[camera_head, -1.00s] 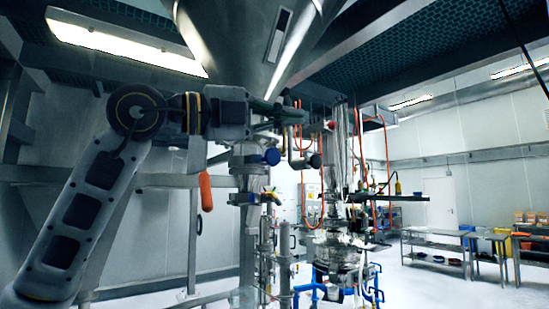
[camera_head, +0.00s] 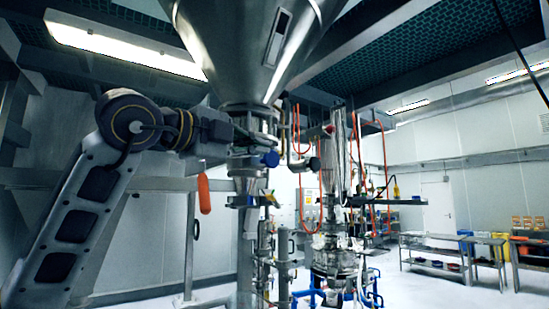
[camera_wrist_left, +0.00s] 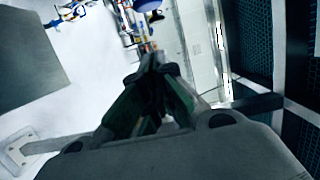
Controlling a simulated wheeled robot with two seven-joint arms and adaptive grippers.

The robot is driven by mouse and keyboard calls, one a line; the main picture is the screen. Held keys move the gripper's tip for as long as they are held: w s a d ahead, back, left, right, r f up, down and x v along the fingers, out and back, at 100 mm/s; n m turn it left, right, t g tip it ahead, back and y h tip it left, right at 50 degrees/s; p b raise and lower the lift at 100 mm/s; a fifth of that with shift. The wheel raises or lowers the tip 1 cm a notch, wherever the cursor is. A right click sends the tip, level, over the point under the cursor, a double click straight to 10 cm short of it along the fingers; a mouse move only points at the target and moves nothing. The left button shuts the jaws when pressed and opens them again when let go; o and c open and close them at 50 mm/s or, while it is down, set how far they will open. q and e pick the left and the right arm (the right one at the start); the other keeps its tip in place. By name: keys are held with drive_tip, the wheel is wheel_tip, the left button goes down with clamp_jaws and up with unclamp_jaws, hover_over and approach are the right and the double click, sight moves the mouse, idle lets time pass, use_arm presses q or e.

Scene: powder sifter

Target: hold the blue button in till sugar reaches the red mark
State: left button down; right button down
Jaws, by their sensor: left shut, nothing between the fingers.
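A round blue knob (camera_head: 270,159), possibly the blue button, sits on the pipework below the steel hopper (camera_head: 235,45). It also shows at the top edge of the left wrist view (camera_wrist_left: 149,4). My left gripper (camera_head: 246,137) is shut and empty, just up and left of the knob in the head view; I see no clear contact. In the left wrist view its fingertips (camera_wrist_left: 153,62) are together, below the knob in the picture. A narrow window (camera_head: 278,38) is set in the hopper wall. I cannot make out sugar or a red mark. My right gripper is not in view.
An orange handle (camera_head: 204,194) hangs left of the pipes. Orange hoses (camera_head: 386,170) and more pipework stand to the right. Steel tables (camera_head: 435,248) are far off at the right, with open floor before them. Overhead beams and grating cross above.

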sight(274, 156)
use_arm(q)
drive_tip(key=shift+w+d+p, duration=0.7)
drive_tip(key=shift+w+p, duration=0.3)
drive_tip(key=shift+w, duration=0.8)
drive_tip(key=shift+w+d+p, duration=0.65)
drive_tip(key=shift+w+p, duration=0.35)
drive_tip(key=shift+w, duration=0.85)
drive_tip(key=shift+w+d+p, duration=0.7)
drive_tip(key=shift+w+p, duration=0.3)
drive_tip(key=shift+w, duration=0.8)
drive_tip(key=shift+s+a, duration=0.1)
